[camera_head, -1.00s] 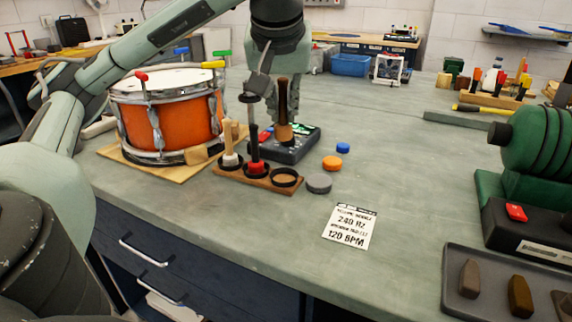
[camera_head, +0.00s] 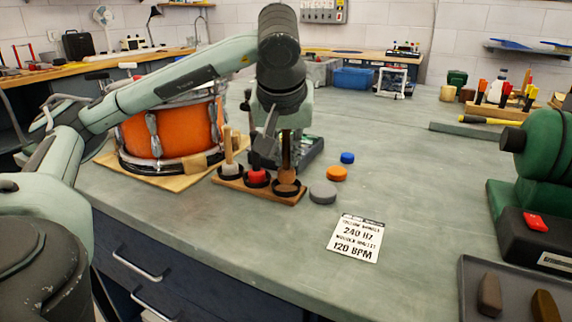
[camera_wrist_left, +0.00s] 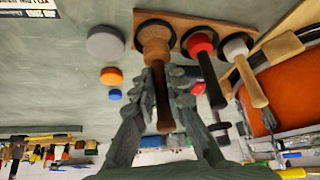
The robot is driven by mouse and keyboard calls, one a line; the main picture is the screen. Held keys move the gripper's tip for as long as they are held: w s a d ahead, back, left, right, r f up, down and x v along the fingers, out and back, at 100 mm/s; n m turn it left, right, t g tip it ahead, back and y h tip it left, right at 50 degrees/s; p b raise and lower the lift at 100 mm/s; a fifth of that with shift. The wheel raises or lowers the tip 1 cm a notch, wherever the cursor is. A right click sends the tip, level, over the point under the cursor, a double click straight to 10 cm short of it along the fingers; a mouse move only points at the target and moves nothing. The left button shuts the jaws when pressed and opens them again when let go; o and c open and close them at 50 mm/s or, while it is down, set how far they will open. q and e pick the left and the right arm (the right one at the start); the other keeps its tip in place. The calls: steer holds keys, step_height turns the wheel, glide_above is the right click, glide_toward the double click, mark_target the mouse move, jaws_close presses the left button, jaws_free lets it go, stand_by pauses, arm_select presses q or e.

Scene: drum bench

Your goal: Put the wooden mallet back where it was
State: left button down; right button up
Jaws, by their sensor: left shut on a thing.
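The wooden mallet (camera_head: 286,172) is upright, head down, at the right-hand ring of the wooden rack (camera_head: 262,192). In the left wrist view its brown head (camera_wrist_left: 155,45) lies over the dark ring, and I cannot tell if it is fully seated. My left gripper (camera_wrist_left: 165,82) is shut on its dark handle (camera_wrist_left: 164,112). A red-headed mallet (camera_head: 257,175) and a white-headed mallet (camera_head: 230,162) stand in the other two rings. My right gripper is out of view.
An orange drum (camera_head: 170,130) stands left of the rack. A grey disc (camera_head: 323,192), an orange disc (camera_head: 336,173) and a blue disc (camera_head: 347,158) lie to the right. A dark device (camera_head: 308,150) sits behind. The bench around the printed card (camera_head: 356,238) is clear.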

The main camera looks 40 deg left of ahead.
arm_select(q)
steer(key=shift+f, duration=0.85)
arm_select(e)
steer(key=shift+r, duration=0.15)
arm_select(q)
steer(key=shift+f, duration=0.15)
steer(key=c, duration=1.6)
jaws_free()
steer(key=shift+o, duration=0.2)
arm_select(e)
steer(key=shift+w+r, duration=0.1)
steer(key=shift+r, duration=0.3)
